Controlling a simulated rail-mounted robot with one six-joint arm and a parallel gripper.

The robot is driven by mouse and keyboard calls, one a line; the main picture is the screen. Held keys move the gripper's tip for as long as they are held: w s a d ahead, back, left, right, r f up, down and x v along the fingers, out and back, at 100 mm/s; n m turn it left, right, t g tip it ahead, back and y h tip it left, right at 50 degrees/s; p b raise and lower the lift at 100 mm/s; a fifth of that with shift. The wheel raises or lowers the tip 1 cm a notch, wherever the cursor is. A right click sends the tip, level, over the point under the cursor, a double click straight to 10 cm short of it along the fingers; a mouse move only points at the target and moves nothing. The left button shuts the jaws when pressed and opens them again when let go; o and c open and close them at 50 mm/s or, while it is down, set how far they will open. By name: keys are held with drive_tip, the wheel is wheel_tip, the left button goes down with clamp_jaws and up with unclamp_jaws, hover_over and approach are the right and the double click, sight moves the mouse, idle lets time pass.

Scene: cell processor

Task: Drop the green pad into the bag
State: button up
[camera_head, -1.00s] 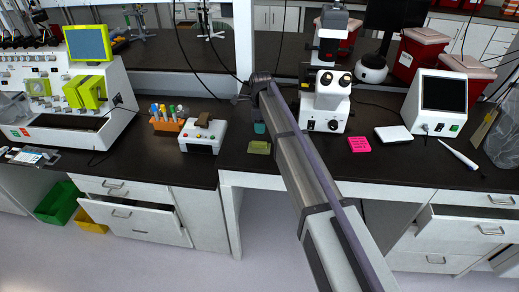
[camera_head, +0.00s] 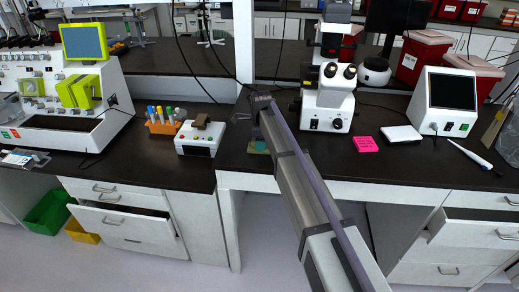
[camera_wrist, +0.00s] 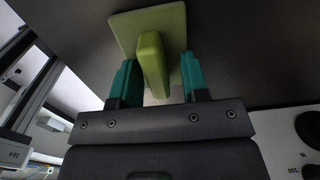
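The green pad (camera_wrist: 176,20) is a flat olive-green square with a raised grip bar (camera_wrist: 152,60). It lies on the dark bench and shows partly behind my arm in the head view (camera_head: 252,150). My gripper (camera_wrist: 158,62) is open, its teal fingers on both sides of the bar. There is a gap on the right; I cannot tell if the left finger touches. In the head view my gripper (camera_head: 260,143) is low over the pad. A clear plastic bag (camera_head: 510,140) is cut off at the right edge; its opening is not clear.
A small white device (camera_head: 199,138) and an orange tube rack (camera_head: 163,127) stand left of the pad. A microscope (camera_head: 328,100) stands to the right, close to my arm. A pink pad (camera_head: 366,144) lies further right. The bench's front edge is close.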

clamp_jaws()
drive_tip(key=shift+r, duration=0.1)
wheel_tip(320, 180, up, 10)
drive_tip(key=p, duration=1)
drive_tip(key=shift+r, duration=0.15)
drive_tip(key=shift+f+b, duration=0.5)
drive_tip(key=shift+f, duration=0.15)
drive_tip(key=shift+r, duration=0.15)
drive_tip(key=a, duration=0.1)
drive_tip(key=a+r+p, duration=0.1)
drive_tip(key=a, duration=0.1)
drive_tip(key=shift+a, duration=0.15)
wheel_tip(320, 180, down, 7)
drive_tip(key=b, duration=0.6)
